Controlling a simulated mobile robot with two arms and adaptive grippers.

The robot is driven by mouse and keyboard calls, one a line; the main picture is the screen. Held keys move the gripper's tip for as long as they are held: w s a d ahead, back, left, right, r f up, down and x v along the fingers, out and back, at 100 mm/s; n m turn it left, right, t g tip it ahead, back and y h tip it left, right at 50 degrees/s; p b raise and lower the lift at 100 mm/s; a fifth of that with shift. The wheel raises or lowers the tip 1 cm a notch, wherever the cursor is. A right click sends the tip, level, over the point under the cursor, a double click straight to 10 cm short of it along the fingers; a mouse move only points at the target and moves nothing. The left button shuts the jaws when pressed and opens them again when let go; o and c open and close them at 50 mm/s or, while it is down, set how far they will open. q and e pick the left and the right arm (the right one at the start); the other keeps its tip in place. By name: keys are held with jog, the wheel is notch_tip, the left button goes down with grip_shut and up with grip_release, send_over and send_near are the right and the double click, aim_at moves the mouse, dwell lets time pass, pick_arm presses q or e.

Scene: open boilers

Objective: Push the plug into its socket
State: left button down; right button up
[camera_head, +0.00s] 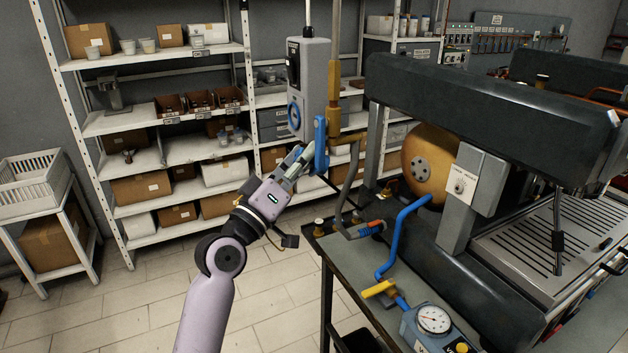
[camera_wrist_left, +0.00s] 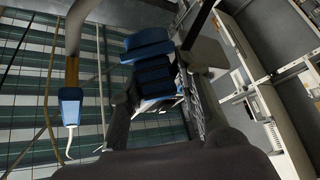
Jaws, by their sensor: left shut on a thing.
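My left gripper (camera_head: 297,162) is raised just below a grey box (camera_head: 314,85) that has a round blue socket (camera_head: 294,116) on its face. In the left wrist view the fingers are closed on a blue, ribbed plug (camera_wrist_left: 150,48), which sticks out past the fingertips. In the head view the fingers and the blue lever beside them make the plug hard to make out. The gripper appears apart from the socket, below it. Whether the plug lines up with the socket cannot be told. My right gripper is not in view.
A blue lever (camera_head: 320,146) on a brass pipe (camera_head: 334,95) hangs close to the gripper's right. A large boiler machine (camera_head: 480,120) and a workbench (camera_head: 350,268) with a gauge (camera_head: 433,319) stand at right.

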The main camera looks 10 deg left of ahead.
pick_arm(q)
jog(key=w+a+r+n+t+y, duration=0.1)
jog(key=a+r+n+t+y, duration=0.15)
jog(key=a+n+y, duration=0.4)
jog(key=w+a+r+n+t+y, duration=0.2)
jog(key=a+n+t+y, duration=0.1)
jog(key=a+n+y, duration=0.3)
jog(key=w+d, duration=0.1)
jog(key=w+d+m, duration=0.1)
jog(key=d, duration=0.1)
jog(key=shift+w+m+h+b, duration=0.25)
jog(key=shift+b, duration=0.15)
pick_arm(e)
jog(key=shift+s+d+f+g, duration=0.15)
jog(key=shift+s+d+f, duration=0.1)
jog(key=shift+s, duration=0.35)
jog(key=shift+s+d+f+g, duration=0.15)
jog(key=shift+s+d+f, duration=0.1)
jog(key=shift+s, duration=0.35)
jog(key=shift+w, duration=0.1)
pick_arm(q)
jog(key=shift+p, duration=0.35)
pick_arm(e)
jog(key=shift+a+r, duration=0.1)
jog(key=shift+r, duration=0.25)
